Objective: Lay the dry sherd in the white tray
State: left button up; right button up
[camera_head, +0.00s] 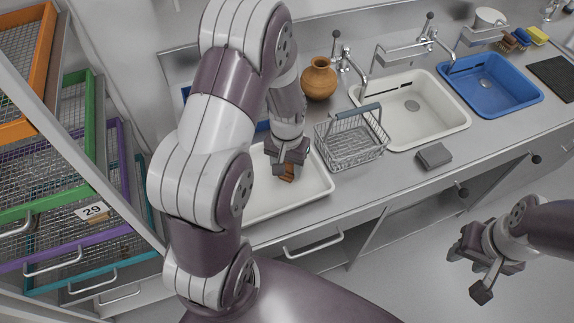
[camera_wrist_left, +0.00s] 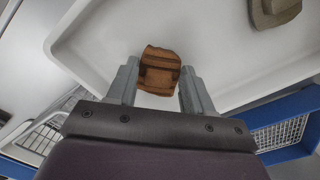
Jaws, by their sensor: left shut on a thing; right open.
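The sherd (camera_head: 287,175) is a small orange-brown piece with darker bands, held at my left gripper (camera_head: 287,163). In the left wrist view the sherd (camera_wrist_left: 160,68) sits between the two fingertips, and the gripper (camera_wrist_left: 160,85) is shut on it. The white tray (camera_head: 318,190) lies on the counter below this gripper, partly hidden by my left arm. In the left wrist view the tray (camera_wrist_left: 105,50) spreads behind the sherd; whether the sherd touches its floor I cannot tell. My right gripper (camera_head: 480,268) is open and empty, in front of the counter at the lower right.
A brown-grey piece (camera_wrist_left: 273,10) lies in the tray, at the wrist view's upper right. A wire basket (camera_head: 351,144) stands right of the tray, with a clay pot (camera_head: 320,78) behind. White (camera_head: 412,108) and blue (camera_head: 490,83) basins and a grey block (camera_head: 434,155) are farther right.

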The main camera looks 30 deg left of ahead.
aim_at(287, 168)
pick_arm(q)
jog(key=shift+w+f, duration=0.2)
jog(key=shift+f, duration=0.3)
jog(key=shift+s, duration=0.1)
jog(key=shift+f, duration=0.1)
jog(key=o, duration=1.1)
jog(key=shift+c, duration=0.2)
notch_tip(287, 168, up, 12)
jog(key=s+d+m+t, duration=0.1)
jog(key=s+d, duration=0.4)
jog(key=s, duration=0.3)
jog(key=shift+s+m+t, duration=0.15)
jog(key=shift+m+t, duration=0.15)
